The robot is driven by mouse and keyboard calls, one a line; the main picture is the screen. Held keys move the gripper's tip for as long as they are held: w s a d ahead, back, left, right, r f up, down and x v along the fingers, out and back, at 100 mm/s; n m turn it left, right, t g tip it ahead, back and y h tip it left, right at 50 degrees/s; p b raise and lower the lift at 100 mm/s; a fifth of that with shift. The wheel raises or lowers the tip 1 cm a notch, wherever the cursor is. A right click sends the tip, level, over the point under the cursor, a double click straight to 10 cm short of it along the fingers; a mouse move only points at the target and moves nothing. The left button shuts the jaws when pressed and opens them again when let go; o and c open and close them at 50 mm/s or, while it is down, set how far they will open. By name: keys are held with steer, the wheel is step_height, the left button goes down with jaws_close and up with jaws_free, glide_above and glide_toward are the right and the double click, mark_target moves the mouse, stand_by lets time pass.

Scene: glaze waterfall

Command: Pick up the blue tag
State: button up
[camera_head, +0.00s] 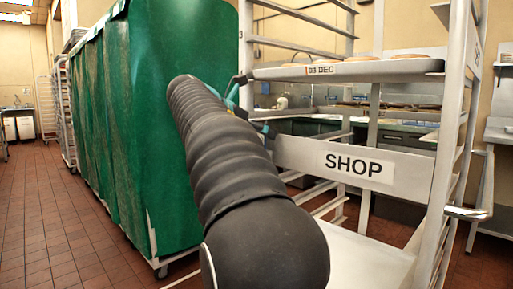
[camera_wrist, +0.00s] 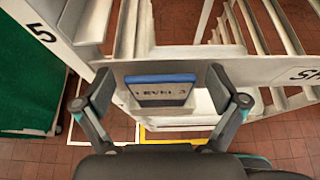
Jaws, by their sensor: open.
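The fingers are apart and hold nothing. In the head view my gripper (camera_head: 243,97) is at the left side of the metal rack, mostly hidden behind my black arm. I cannot make out the tag in the head view. How the tag is fixed to the rack is unclear.
The metal rack (camera_head: 455,140) carries a "SHOP" panel (camera_head: 352,163) and a tray (camera_head: 345,70) labelled "03 DEC". A tall green covered rack (camera_head: 150,130) stands close on the left. The tiled floor (camera_head: 40,220) is clear at far left.

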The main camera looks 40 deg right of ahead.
steer(key=c, duration=1.2)
steer(key=shift+r, duration=0.15)
step_height(320, 180, up, 5)
steer(key=shift+r+p, duration=0.1)
steer(key=shift+p, duration=0.85)
steer(key=shift+r, duration=2.3)
